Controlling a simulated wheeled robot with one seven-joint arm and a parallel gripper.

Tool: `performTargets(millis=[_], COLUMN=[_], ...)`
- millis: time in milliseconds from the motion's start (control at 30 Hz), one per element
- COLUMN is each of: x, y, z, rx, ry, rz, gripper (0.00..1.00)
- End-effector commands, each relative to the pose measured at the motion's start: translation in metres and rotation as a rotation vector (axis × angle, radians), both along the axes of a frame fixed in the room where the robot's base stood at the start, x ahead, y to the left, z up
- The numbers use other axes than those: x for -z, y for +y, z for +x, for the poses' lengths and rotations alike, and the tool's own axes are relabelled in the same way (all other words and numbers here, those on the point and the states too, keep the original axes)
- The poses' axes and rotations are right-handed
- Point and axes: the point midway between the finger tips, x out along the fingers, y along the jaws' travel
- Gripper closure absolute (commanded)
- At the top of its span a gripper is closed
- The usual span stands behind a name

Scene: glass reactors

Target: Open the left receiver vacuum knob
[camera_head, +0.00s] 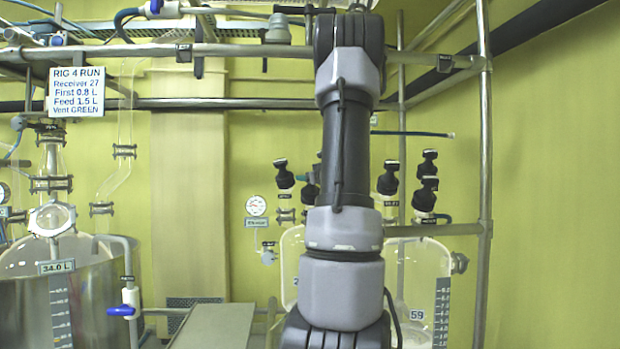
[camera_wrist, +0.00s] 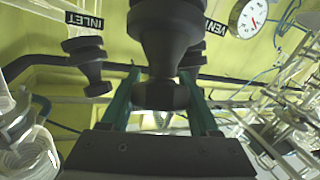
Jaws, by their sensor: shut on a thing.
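In the wrist view my gripper (camera_wrist: 160,98) has its two green fingers on either side of a black knob (camera_wrist: 168,35), and it is shut on this knob's narrower end. The knob's own label is not visible. A second black knob (camera_wrist: 87,62) stands to the left, near an INLET label (camera_wrist: 85,20). A VENT label (camera_wrist: 215,27) is partly hidden behind the held knob. In the head view my arm hides the gripper and much of the left receiver (camera_head: 292,262). A black knob (camera_head: 284,175) shows above that receiver, left of my arm.
The right receiver (camera_head: 428,275), with several black knobs above it, stands right of my arm. A steel frame post (camera_head: 485,150) is farther right. A steel vessel (camera_head: 90,300) and a blue-handled valve (camera_head: 128,300) are at the left. A gauge (camera_wrist: 248,16) shows in the wrist view.

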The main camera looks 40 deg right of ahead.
Motion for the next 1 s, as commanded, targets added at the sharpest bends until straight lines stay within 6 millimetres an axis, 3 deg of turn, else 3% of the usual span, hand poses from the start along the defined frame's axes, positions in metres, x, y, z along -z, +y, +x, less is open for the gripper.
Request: performTargets(millis=[1000], x=[0.009], y=[0.021], z=[-0.004], rx=[-0.840], ry=[0.253], rz=[-0.416], gripper=[0.94])
